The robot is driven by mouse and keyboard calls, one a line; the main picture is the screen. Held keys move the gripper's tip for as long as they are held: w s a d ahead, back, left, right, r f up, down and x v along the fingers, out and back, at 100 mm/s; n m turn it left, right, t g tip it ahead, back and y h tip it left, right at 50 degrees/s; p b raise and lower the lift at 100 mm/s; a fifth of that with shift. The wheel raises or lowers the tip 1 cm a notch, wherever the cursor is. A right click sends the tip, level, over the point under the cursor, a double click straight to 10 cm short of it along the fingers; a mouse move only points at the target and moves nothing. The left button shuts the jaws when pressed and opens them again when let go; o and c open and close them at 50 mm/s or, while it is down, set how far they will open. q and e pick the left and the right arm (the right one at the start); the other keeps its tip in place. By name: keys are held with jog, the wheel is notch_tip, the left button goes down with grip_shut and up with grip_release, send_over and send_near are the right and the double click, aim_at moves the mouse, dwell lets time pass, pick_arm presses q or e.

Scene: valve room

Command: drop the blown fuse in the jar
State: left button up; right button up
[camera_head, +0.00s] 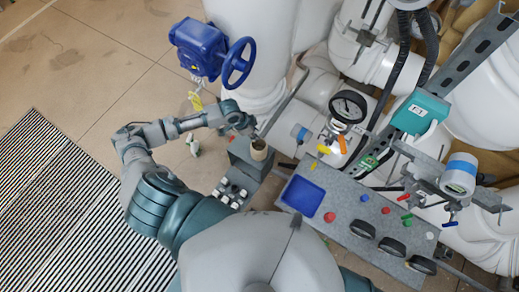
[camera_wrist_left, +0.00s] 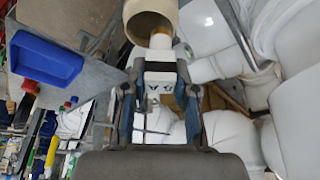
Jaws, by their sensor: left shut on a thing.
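My left gripper (camera_head: 243,123) is at the end of the arm that comes in from the left. In the left wrist view its two fingers (camera_wrist_left: 160,85) are shut on a pale fuse (camera_wrist_left: 160,68) with dark markings. The fuse's far end points at a tan, open-mouthed jar (camera_wrist_left: 133,26). The fuse is hidden or too small to tell in the head view. I cannot tell whether the fuse is over the jar's mouth. My right gripper is not in view.
Several white-topped pieces (camera_head: 232,190) sit beside the grey block (camera_head: 244,157). A blue tray (camera_head: 303,196) lies on the grey panel (camera_head: 345,210) with knobs and gauges. A blue valve wheel (camera_head: 238,63) is at the top.

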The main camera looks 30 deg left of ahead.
pick_arm(q)
jog(key=o, duration=1.1)
jog(key=shift+c, duration=0.2)
jog(key=shift+d, duration=0.15)
jog(key=shift+r, duration=0.15)
jog(key=v, duration=1.1)
jog(key=shift+r, duration=0.3)
jog(key=shift+s, duration=0.1)
